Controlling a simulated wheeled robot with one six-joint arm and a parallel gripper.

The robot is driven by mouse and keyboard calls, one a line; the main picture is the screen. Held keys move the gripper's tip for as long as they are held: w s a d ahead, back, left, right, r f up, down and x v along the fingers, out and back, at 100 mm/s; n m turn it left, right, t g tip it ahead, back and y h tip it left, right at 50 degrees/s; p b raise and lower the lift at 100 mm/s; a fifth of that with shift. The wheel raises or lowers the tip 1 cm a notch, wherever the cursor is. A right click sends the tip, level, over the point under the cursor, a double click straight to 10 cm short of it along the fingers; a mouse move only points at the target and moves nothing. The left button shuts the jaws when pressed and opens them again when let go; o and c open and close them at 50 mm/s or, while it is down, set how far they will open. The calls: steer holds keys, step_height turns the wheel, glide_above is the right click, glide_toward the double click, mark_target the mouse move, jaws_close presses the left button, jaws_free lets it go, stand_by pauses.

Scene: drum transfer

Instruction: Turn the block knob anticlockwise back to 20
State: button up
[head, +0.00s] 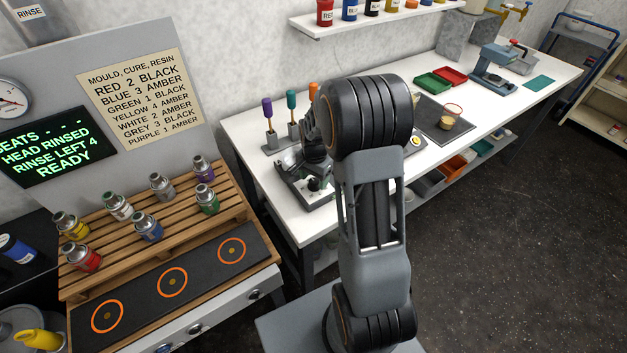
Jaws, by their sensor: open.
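A small grey device (292,184) with a pale face stands at the near left end of the white table. A black knob-like part (314,185) shows on it; its setting is too small to read, and I cannot tell for certain that it is the block knob. My gripper (317,172) points down over this device, just above or at the black part. Its jaws are open, but they are small and dark here, and my arm covers part of the view. I cannot tell whether they are around the knob or touching it.
Screwdriver-like tools (292,116) stand in a rack behind the device. A wooden slatted rack (240,208) with several capped jars is at left, above a dark plate (138,299) with orange rings. Green (432,83) and red (452,75) trays lie farther along the table.

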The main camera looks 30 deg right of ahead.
steer(key=shift+f, duration=0.95)
steer(key=c, duration=0.9)
